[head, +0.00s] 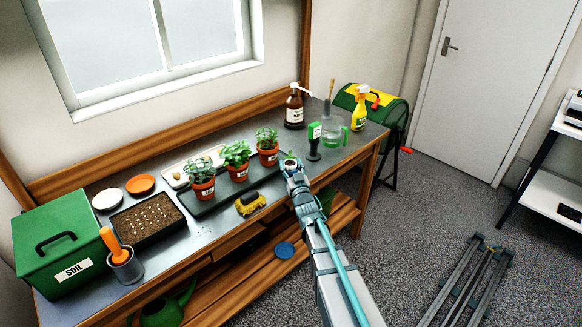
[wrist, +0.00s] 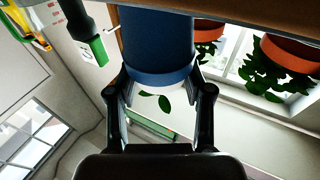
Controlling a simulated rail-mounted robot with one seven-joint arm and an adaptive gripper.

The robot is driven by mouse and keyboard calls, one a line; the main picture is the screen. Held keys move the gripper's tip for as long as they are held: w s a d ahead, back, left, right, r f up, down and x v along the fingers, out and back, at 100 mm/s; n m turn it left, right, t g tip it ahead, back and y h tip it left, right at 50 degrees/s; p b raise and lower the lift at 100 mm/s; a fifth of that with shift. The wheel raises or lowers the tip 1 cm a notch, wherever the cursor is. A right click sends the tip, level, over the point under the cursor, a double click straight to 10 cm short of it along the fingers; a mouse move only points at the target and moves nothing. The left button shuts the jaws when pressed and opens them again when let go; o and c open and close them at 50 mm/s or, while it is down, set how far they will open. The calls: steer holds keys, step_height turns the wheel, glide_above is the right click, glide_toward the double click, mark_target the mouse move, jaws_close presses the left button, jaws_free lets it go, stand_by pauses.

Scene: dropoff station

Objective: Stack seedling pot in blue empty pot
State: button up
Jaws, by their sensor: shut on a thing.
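Three terracotta pots with plants (head: 238,174) stand on a dark tray to the left. A yellow sponge brush (head: 250,203) lies before them.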

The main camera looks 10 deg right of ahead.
steer(key=o, duration=1.2)
steer(key=shift+r, duration=0.1)
